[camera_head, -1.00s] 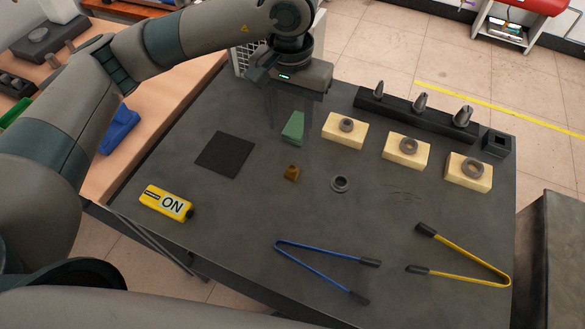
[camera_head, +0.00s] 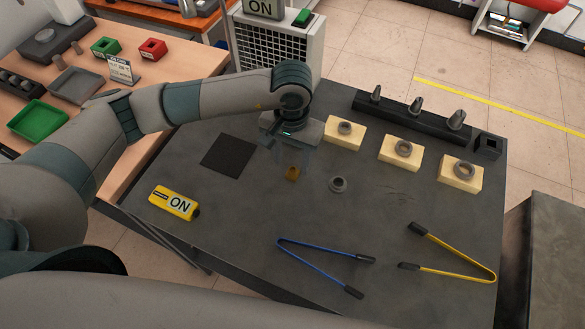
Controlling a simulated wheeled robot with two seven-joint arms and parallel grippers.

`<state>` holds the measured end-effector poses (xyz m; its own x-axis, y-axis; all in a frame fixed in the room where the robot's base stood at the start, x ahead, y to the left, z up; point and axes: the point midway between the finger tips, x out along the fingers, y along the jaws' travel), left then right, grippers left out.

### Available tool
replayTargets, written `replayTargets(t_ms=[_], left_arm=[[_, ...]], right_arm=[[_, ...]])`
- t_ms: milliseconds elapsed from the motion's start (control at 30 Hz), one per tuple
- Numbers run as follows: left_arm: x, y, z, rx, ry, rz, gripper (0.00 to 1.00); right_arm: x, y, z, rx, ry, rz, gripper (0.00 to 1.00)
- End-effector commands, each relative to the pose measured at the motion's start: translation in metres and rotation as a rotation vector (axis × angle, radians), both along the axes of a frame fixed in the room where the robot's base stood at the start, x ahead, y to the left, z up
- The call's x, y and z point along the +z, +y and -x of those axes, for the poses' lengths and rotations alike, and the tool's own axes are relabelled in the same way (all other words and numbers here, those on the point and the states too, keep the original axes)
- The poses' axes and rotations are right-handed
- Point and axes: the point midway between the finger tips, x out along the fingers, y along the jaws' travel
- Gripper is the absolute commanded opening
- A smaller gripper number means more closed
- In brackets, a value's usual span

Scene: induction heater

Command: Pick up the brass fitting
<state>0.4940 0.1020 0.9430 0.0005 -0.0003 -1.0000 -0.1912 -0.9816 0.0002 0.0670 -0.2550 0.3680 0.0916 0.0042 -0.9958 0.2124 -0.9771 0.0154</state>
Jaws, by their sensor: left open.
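My right gripper is not in view.
Several cream blocks with grey rings (camera_head: 401,152) and a black rack with pointed tips (camera_head: 416,115) stand behind and right.

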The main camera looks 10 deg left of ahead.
Motion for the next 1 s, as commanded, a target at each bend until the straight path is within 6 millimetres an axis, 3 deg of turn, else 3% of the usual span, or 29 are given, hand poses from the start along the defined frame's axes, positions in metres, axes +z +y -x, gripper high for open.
replayTargets(t_ms=[567,1000], left_arm=[[-0.008,0.000,0.000,0.001,0.002,-0.001,0.47],[-0.051,0.000,-0.003,0.000,0.003,-0.001,0.47]], right_arm=[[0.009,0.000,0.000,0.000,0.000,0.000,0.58],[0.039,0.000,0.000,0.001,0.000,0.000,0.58]])
